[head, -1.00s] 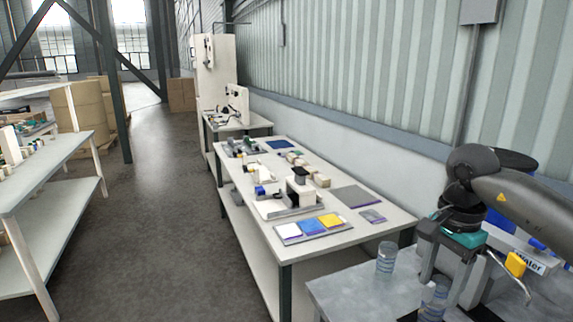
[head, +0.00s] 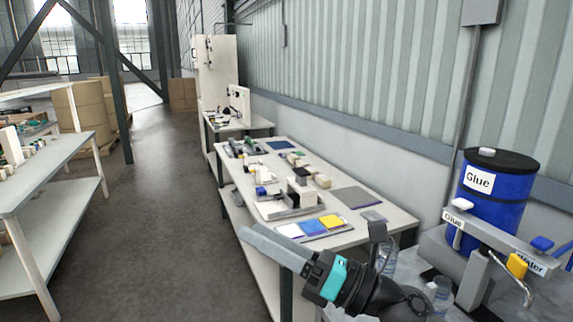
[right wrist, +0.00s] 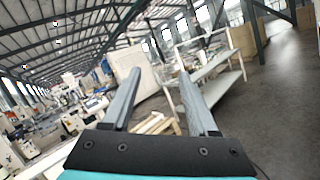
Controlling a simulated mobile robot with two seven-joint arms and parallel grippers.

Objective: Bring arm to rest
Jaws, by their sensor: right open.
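My right gripper (head: 258,238) is in the lower middle of the head view, fingers pointing left and a little up, in front of the near end of the long table. In the right wrist view its two fingers (right wrist: 160,78) are spread apart with nothing between them, so it is open and empty. The teal part of the gripper and the dark wrist behind it show in the head view. My left gripper is in neither current view.
The long table (head: 385,213) holds yellow, blue and white pads and small parts. A blue Glue drum (head: 489,211) and taps stand at right; clear bottles (head: 441,292) are partly hidden by my arm. A white shelf (head: 60,177) stands left. The aisle floor (head: 160,200) is clear.

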